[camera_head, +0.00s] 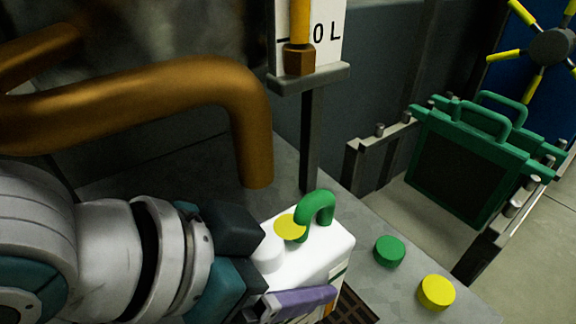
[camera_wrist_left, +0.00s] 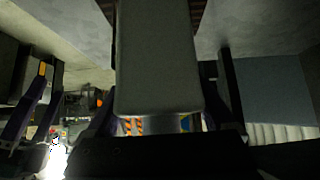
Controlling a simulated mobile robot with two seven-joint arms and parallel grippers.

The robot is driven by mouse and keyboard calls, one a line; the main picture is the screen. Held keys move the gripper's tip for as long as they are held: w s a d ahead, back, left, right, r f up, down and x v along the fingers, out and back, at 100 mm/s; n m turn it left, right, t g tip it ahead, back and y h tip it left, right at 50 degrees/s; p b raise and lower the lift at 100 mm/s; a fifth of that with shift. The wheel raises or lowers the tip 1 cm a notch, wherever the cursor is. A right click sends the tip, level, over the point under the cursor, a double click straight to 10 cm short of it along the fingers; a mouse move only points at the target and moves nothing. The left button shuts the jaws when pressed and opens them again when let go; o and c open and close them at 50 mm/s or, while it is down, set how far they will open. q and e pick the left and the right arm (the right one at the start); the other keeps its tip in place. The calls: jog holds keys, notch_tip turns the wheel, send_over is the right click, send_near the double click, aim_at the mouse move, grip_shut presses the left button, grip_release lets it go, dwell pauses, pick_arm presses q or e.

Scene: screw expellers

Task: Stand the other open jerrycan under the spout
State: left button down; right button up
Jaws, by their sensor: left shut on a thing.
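A white jerrycan (camera_head: 330,243) with a green handle (camera_head: 316,206) stands or hangs near the grey bench, right of and in front of the spout. It has a white neck (camera_head: 268,257) and a yellow disc on top (camera_head: 289,227); I cannot tell whether that is a cap or contents. My left gripper (camera_head: 262,262) is shut on it, a purple finger lying along its near side. A pale block between dark fingers in the left wrist view (camera_wrist_left: 158,65) seems to be its body. The brown pipe spout (camera_head: 257,165) points down. Its base is hidden. My right gripper is out of view.
A green cap (camera_head: 389,251) and a yellow cap (camera_head: 436,292) lie on the bench to the right. A brown grate (camera_head: 352,306) shows at the front. A dark post (camera_head: 311,140) stands behind. Green framed plates (camera_head: 465,165) sit on a rack at right.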

pick_arm(q)
grip_release()
jog(key=shift+s+f, duration=0.1)
jog(key=p+v, duration=0.2)
jog(key=v, duration=0.4)
jog(key=shift+a+r, duration=0.15)
jog(key=shift+r, duration=0.2)
jog(key=shift+s+a+r, duration=0.25)
jog(key=shift+r, duration=0.1)
